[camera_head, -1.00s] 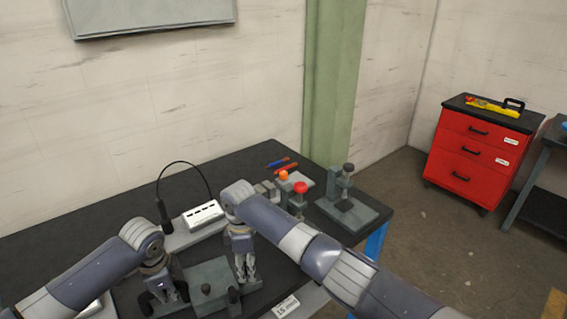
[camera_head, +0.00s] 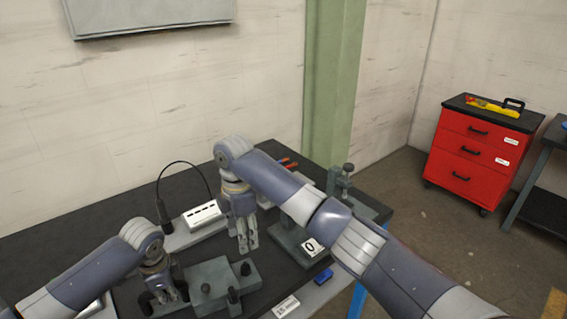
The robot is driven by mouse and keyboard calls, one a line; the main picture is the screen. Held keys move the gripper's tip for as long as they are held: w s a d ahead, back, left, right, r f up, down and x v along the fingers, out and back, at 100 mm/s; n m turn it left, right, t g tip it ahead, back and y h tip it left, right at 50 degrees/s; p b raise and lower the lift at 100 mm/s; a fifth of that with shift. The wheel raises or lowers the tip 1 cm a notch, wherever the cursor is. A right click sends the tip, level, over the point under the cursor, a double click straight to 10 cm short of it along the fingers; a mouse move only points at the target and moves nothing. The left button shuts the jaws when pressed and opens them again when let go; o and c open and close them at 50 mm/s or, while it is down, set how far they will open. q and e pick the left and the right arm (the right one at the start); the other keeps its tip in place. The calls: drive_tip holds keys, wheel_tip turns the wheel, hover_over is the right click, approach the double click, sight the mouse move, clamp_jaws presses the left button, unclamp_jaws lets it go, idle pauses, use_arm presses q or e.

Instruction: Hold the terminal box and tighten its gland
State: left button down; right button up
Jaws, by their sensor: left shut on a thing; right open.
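A grey-green block (camera_head: 209,274) with dark upright knobs sits at the front of the dark bench; I cannot tell for certain whether it is the terminal box. My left gripper (camera_head: 168,294) is low at its left end, shut on a small dark part that is mostly hidden by the fingers. My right gripper (camera_head: 248,246) is open and empty, pointing down above and behind the block's right end, near a dark knob (camera_head: 246,268). I cannot make out the gland clearly.
A white slotted box (camera_head: 203,214) and a dark post with a curved black cable (camera_head: 163,212) stand behind the grippers. A grey stand (camera_head: 341,178) is at the right, partly hidden by my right arm. A blue item (camera_head: 323,277) lies near the front edge.

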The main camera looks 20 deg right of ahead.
drive_tip(key=w+d+r+t, duration=0.3)
drive_tip(key=w+d+t, duration=0.3)
drive_tip(key=w+d, duration=0.2)
drive_tip(key=w+d+r+m+t, duration=0.1)
drive_tip(key=w+d+r+t, duration=0.3)
drive_tip(key=w+d, duration=0.5)
drive_tip(key=shift+d+m+t, duration=0.2)
drive_tip(key=shift+m+t, duration=0.1)
drive_tip(key=shift+t, duration=0.8)
drive_tip(key=shift+r, duration=0.1)
drive_tip(key=shift+c, duration=0.6)
